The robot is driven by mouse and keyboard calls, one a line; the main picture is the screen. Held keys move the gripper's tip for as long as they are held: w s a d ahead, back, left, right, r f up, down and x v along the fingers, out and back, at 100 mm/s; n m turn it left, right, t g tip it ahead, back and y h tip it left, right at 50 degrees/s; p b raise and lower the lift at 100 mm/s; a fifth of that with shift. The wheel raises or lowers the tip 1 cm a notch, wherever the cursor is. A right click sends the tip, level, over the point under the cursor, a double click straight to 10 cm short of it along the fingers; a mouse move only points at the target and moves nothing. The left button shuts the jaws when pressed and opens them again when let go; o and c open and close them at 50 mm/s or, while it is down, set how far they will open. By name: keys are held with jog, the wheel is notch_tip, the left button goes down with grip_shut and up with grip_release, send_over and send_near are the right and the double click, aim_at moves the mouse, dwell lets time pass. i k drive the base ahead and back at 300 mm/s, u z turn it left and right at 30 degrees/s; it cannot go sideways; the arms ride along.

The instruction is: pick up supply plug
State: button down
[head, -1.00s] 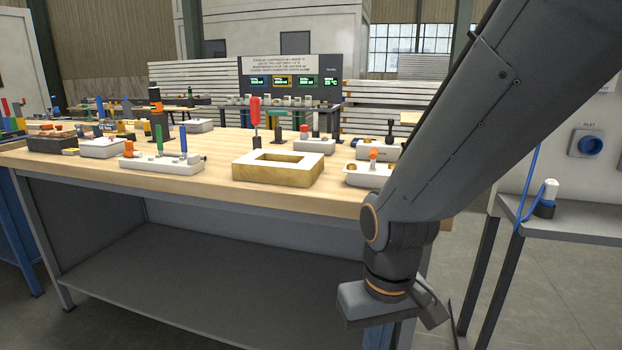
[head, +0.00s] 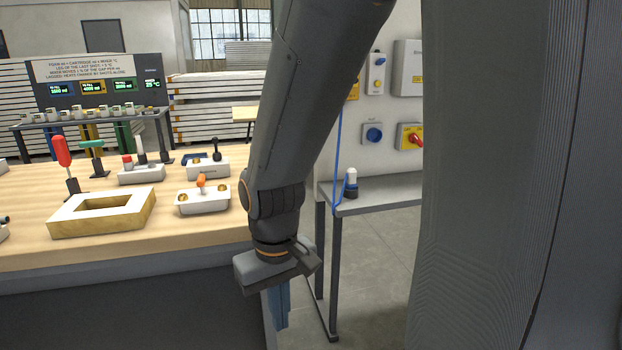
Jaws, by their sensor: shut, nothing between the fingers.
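My gripper (head: 284,270) is shut and empty, in front of the wooden bench's right end. It is lower in the picture and left of the plug, well apart from it. The fingertips are seen poorly from this angle.
The wooden bench (head: 120,240) holds a framed block (head: 103,213) and several small fixtures. A wall panel behind the side table has a blue round socket (head: 373,135) and a red switch (head: 411,137). A large grey surface close to the camera blocks the right side.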

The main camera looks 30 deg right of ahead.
aim_at(351, 185)
jog(key=z, duration=1.6)
jog(key=k, duration=0.5)
jog(key=z, duration=0.7)
jog(key=i, duration=1.1)
jog(key=u, duration=1)
jog(key=i, duration=0.8)
jog(key=u, duration=0.85)
